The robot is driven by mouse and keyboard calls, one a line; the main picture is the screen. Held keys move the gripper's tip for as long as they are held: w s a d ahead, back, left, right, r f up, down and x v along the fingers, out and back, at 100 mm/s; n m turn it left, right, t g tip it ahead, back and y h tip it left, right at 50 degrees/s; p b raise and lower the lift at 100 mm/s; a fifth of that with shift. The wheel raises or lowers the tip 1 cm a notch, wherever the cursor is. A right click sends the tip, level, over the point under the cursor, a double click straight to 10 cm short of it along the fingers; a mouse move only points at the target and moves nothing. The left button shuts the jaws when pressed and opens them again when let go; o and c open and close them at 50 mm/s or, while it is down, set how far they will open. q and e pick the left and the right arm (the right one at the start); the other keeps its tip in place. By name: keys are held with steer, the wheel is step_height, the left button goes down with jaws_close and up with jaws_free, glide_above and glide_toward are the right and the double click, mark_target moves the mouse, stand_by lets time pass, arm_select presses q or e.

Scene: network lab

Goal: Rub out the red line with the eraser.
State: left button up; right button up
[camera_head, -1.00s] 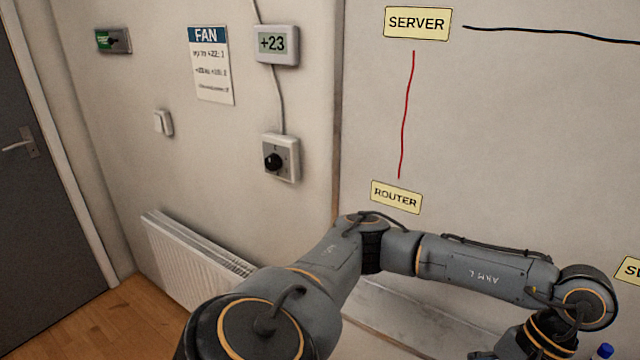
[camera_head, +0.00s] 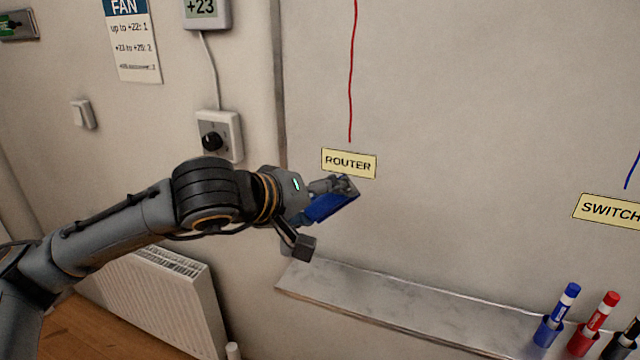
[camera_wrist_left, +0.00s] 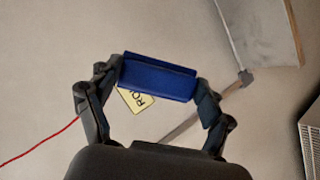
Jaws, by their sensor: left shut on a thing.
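The red line (camera_head: 351,75) runs down the whiteboard and ends just above the ROUTER label (camera_head: 348,163). Its top lies outside the head view. My left gripper (camera_head: 325,215) is shut on the blue eraser (camera_head: 331,204), just below the ROUTER label. In the left wrist view the eraser (camera_wrist_left: 158,78) sits across between the two fingertips and partly covers the label. The red line also shows in the left wrist view (camera_wrist_left: 40,143), at the lower left. I cannot tell whether the eraser touches the board. My right gripper is not in view.
A metal tray ledge (camera_head: 400,312) runs along the board's bottom. It carries a blue marker (camera_head: 563,303), a red marker (camera_head: 600,314) and a dark one at the right. A SWITCH label (camera_head: 607,209) is at right. A radiator (camera_head: 160,295) and a dial (camera_head: 218,137) are on the left wall.

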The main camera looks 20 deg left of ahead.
mark_target(326, 197)
arm_select(q)
step_height(326, 197, up, 6)
steer(key=t, duration=0.1)
steer(key=t+b, duration=0.1)
steer(key=shift+w+d+r+t, duration=0.15)
steer(key=shift+r+t, duration=0.1)
steer(key=shift+t, duration=0.05)
steer(key=shift+r, duration=0.3)
steer(key=shift+w, duration=0.2)
steer(key=shift+w+f+p, duration=0.1)
steer(key=shift+w+p, duration=1.15)
steer(key=shift+w, duration=1.5)
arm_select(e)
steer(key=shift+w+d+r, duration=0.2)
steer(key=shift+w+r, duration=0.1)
arm_select(q)
steer(key=shift+w, duration=0.6)
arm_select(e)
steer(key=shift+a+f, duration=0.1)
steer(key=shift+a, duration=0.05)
arm_select(q)
steer(key=shift+s+d+r+p, duration=0.1)
steer(key=shift+r+p, duration=0.55)
steer(key=shift+r, duration=1.35)
steer(key=shift+r+p, duration=1.85)
steer(key=shift+r, duration=2.05)
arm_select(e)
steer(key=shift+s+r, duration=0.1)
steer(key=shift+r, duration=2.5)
